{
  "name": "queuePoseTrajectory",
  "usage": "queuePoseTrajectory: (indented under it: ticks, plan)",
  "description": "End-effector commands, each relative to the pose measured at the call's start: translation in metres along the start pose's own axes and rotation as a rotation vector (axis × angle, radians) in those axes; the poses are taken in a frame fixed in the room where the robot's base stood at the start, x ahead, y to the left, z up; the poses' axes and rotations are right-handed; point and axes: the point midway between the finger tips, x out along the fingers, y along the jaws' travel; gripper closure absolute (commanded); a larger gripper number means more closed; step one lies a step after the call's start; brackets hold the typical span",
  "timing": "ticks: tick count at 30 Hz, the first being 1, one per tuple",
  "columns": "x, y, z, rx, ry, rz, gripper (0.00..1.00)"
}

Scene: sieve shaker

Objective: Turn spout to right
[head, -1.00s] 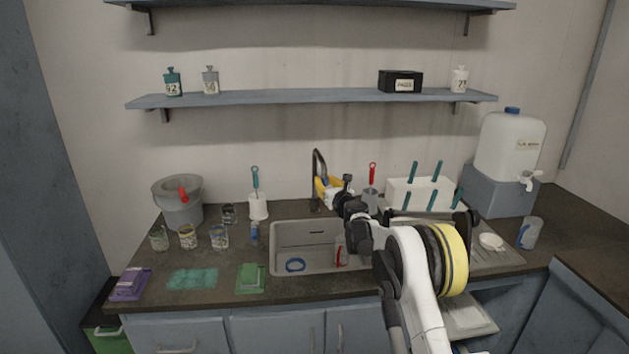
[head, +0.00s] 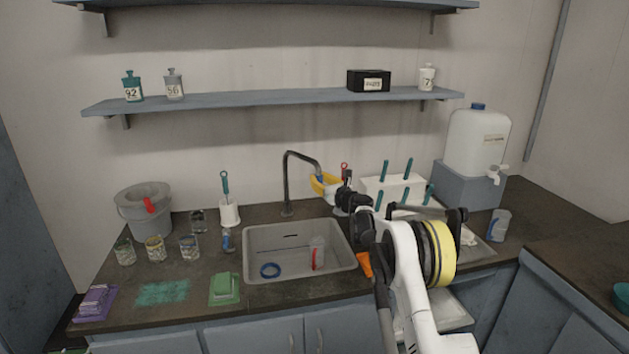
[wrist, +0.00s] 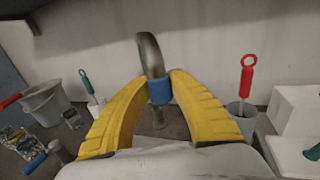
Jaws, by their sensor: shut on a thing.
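The dark metal spout (head: 286,178) rises behind the sink (head: 262,262) and arches over to the right, its outlet end above the sink's back right side. My gripper (head: 322,180), with yellow fingers, is shut on that end. In the wrist view my gripper (wrist: 161,84) has a finger on each side of the blue collar (wrist: 160,91) at the tip of the spout (wrist: 149,54). The spout's base shows below it, between the fingers. In the head view my fingers partly hide the spout's tip.
A white rack (head: 372,184) with teal-handled tools stands right of my gripper. A red-handled tool (wrist: 247,74) stands in a grey cup (wrist: 241,110) close to the right finger. A shelf (head: 270,98) hangs above.

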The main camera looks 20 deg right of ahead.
Motion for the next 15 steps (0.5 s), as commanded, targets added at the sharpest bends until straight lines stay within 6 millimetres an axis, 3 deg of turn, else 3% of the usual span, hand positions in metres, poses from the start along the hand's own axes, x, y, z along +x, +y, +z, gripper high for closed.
queuePoseTrajectory:
  ticks: [9,10,12,15]
  plan:
    - [-0.0018,-0.0054,-0.001,-0.002,0.001,-0.008,1.0]
    - [-0.0018,-0.0054,-0.001,-0.002,0.001,-0.008,0.76]
    - [-0.0018,-0.0055,-0.0009,-0.002,0.001,-0.008,0.55]
    - [-0.0013,-0.0041,-0.0006,-0.001,0.001,-0.006,0.53]
